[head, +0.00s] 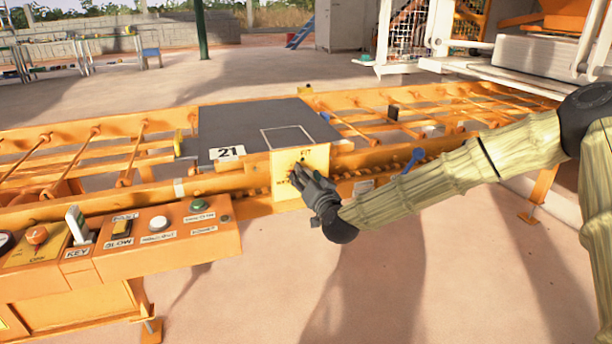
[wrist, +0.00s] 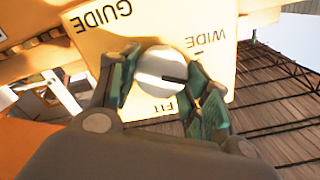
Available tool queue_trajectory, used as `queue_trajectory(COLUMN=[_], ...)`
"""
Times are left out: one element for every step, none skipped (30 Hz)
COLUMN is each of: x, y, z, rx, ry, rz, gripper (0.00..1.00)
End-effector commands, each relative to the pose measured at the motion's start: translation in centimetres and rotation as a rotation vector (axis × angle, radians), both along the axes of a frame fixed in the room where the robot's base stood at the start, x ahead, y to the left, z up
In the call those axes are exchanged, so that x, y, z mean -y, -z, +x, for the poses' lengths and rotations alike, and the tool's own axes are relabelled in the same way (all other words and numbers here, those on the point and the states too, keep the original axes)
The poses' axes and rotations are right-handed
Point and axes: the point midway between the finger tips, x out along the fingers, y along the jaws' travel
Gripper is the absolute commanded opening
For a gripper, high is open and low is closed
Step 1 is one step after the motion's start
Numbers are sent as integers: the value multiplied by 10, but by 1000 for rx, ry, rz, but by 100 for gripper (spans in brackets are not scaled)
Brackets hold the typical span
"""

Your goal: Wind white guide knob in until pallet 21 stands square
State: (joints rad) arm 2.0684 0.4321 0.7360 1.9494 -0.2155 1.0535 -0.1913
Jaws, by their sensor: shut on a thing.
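The white guide knob (wrist: 162,71) is round with a dark pointer line, on a yellow plate lettered GUIDE, WIDE and FIT. My gripper (wrist: 160,82) is shut on the knob, with a green-padded finger on each side of it in the wrist view. The pointer line runs toward the right finger, between WIDE and FIT. In the head view my gripper (head: 302,177) is at the yellow plate (head: 313,160) and hides the knob. Pallet 21 (head: 235,125) is a dark grey board with a white outlined square, lying on the orange conveyor. I cannot tell whether it is exactly square to the rails.
An orange control panel (head: 160,245) with a key switch, a slow/fast switch and several buttons stands at the front left. A blue-handled part (head: 414,158) sticks up by the rail right of the plate. The floor in front is clear.

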Motion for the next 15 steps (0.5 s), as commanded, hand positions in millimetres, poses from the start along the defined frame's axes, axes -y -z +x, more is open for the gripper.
queue_trajectory(x=[1, 1, 1, 1, 1, 1, 1, 1, 1, 1, 2, 1, 2, 2, 2], y=[-1, -1, -1, -1, -1, -1, -1, -1, 0, 0, 0, 0, 0, 0, 0], z=[1, 1, 1, 1, 1, 1, 1, 1, 1, 1, 1, 1, 1, 1, 1], rx=[-10, -15, -21, -24, -28, -33, -36, -39, -42, -44, -45, -47, -48, -49, -50], ry=[2, 2, 1, 2, 2, 2, 2, 2, 2, 2, 2, 2, 2, 2, 2], rz=[26, 40, 58, 70, 81, 93, 102, 109, 119, 123, 127, 132, 135, 137, 139], gripper=[24, 24, 24, 24, 24, 24, 24, 24, 24, 24, 24, 24, 24, 24, 24])
